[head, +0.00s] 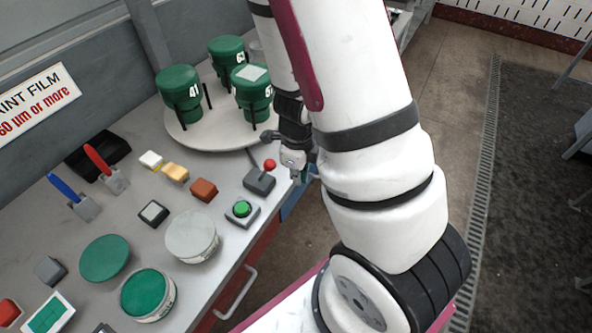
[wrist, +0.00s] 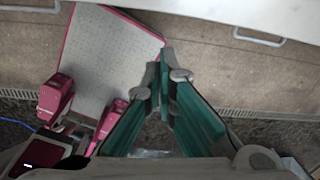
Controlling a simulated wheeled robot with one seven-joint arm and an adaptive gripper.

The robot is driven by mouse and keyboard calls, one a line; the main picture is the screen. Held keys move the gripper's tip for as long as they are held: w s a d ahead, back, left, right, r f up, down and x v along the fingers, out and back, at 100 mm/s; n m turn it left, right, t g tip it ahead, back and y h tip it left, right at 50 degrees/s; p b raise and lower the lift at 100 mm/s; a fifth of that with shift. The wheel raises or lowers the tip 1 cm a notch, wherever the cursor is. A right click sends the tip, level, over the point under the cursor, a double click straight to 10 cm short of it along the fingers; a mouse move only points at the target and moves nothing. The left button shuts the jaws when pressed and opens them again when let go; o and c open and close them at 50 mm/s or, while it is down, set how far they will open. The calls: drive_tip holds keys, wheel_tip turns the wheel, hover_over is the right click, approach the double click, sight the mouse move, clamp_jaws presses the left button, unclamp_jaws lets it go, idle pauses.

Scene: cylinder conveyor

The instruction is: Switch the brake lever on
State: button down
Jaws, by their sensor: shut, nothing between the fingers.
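The brake lever appears to be the small dark grey box (head: 259,181) with a red ball knob (head: 270,165) and a thin dark rod, near the table's right edge in the head view. Which way it is set is too small to tell. My gripper (head: 299,178) hangs just right of it, at the table edge and apart from it. In the wrist view my gripper (wrist: 165,72) has its green-sided fingers together at the tips, with nothing between them. The lever is not seen in the wrist view.
A green push button (head: 242,209) sits just in front of the lever box. Behind it a round white turntable (head: 190,137) holds green numbered canisters. In the wrist view the white table edge (wrist: 240,12) crosses the top.

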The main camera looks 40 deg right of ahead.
sight(272, 163)
drive_tip(key=shift+w+a+r+p, duration=0.4)
drive_tip(key=shift+w+a, duration=0.1)
drive_tip(key=shift+w, duration=0.25)
drive_tip(key=shift+w+a+r+p, duration=0.35)
drive_tip(key=shift+w+a, duration=0.15)
drive_tip(key=shift+w, duration=0.25)
drive_tip(key=shift+w+a+r, duration=0.25)
drive_tip(key=shift+w+r, duration=0.25)
drive_tip(key=shift+w, duration=0.15)
drive_tip(key=shift+w+a+r+g+h, duration=0.3)
drive_tip(key=shift+w+g, duration=0.2)
drive_tip(key=shift+g, duration=0.2)
drive_tip(key=shift+w+a+r+g+h, duration=0.15)
drive_tip(key=shift+w+g+h, duration=0.3)
drive_tip(key=shift+g, duration=0.25)
drive_tip(key=shift+w+a+r+g+b, duration=0.15)
drive_tip(key=shift+w+g+b, duration=0.3)
drive_tip(key=shift+w, duration=0.1)
drive_tip(key=w+a+g+h+b, duration=0.2)
drive_tip(key=w+a+g+b, duration=0.1)
drive_tip(key=w+b, duration=0.4)
drive_tip(key=shift+r+g+b, duration=0.3)
drive_tip(key=shift+g, duration=0.45)
